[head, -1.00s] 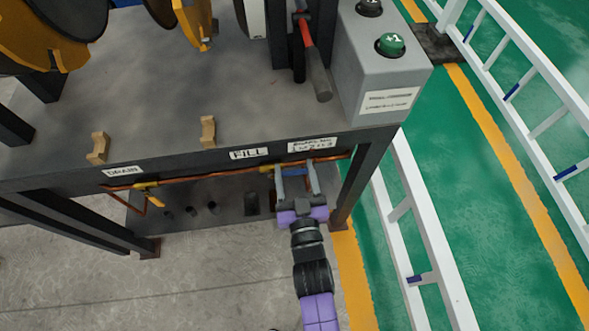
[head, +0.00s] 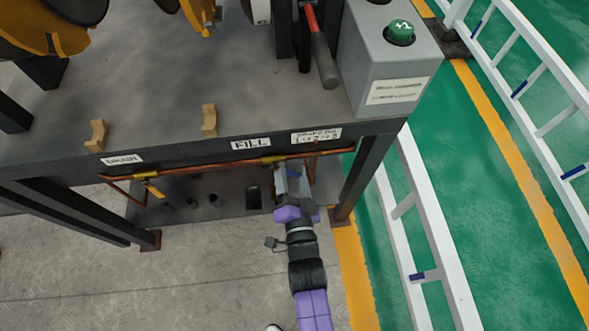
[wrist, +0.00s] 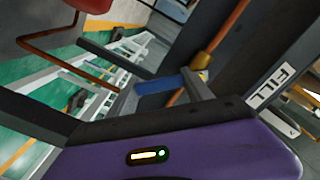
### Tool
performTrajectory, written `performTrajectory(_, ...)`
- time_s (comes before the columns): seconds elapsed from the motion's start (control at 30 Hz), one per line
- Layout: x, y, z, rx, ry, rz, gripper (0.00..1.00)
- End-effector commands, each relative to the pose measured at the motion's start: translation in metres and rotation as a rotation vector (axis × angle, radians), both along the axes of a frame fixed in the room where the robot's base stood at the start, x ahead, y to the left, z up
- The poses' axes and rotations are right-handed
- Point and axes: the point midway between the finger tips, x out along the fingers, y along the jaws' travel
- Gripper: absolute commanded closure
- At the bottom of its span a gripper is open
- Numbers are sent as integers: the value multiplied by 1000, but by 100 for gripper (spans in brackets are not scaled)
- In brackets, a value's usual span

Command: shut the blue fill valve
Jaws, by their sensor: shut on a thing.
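The blue fill valve handle (head: 293,173) sits on the copper pipe under the front edge of the bench, below and right of the FILL label (head: 250,143). My gripper (head: 294,169) is shut on the handle, with a finger on either side. In the wrist view the blue handle (wrist: 155,87) lies between the grey fingers, beside the brass valve body (wrist: 203,62). It points away from the pipe at an angle there. The fingers hide part of it in the head view, so its exact angle is hard to tell.
The copper pipe (head: 220,166) runs along the bench front to a yellow-handled valve (head: 152,188) near the DRAIN label (head: 124,158). A dark bench leg (head: 355,180) stands close right of my gripper. White rails (head: 425,225) lie beyond it. Open concrete floor lies left of my arm.

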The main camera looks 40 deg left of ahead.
Motion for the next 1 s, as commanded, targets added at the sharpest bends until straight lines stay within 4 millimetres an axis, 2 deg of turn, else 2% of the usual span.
performTrajectory(0.2,-6,4,-11,133,156,-1,100)
performTrajectory(0.6,-17,13,-17,358,420,-1,100)
performTrajectory(1.0,-23,19,-17,479,564,-3,100)
